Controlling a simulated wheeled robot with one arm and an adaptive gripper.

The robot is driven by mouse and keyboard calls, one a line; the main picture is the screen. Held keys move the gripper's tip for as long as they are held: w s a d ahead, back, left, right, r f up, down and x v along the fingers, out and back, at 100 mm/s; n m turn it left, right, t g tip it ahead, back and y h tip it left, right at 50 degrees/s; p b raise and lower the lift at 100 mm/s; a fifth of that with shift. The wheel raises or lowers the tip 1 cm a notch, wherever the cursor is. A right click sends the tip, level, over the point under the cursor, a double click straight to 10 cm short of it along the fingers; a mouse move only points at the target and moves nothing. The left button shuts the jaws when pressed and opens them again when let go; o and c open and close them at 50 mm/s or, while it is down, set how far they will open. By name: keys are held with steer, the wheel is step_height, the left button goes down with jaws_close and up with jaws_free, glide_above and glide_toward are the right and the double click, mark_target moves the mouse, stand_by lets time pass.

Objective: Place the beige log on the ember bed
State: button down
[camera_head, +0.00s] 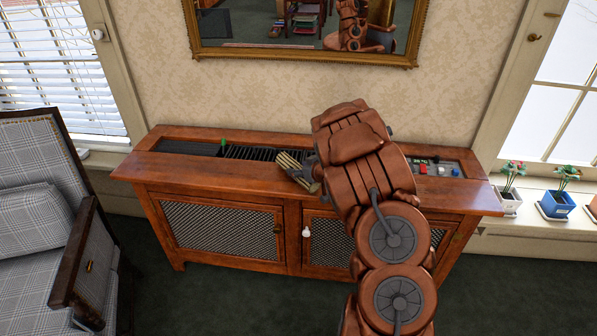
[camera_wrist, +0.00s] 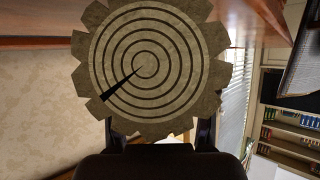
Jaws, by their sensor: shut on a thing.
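The beige log (camera_head: 290,163) is held at the end of my arm, above the middle of the wooden cabinet's top. In the wrist view its round end (camera_wrist: 165,45) faces the camera, with dark rings, a dark wedge-shaped crack and a notched bark edge. My gripper (camera_head: 313,172) is shut on the log; its dark fingers show below the log in the wrist view (camera_wrist: 160,138). A dark recess with black slats (camera_head: 250,153) lies in the cabinet top, left of the log; it looks like the ember bed. My arm hides part of the recess.
The wooden cabinet (camera_head: 235,190) stands against the wall. A small green piece (camera_head: 223,146) stands at the slats. A panel with red and blue controls (camera_head: 440,169) is right of my arm. A gold-framed mirror (camera_head: 300,55) hangs above. An armchair (camera_head: 40,230) stands left.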

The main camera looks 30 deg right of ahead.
steer(key=shift+c, duration=1.9)
jaws_free()
steer(key=shift+f, duration=0.1)
steer(key=v, duration=1.2)
steer(key=shift+d, duration=0.1)
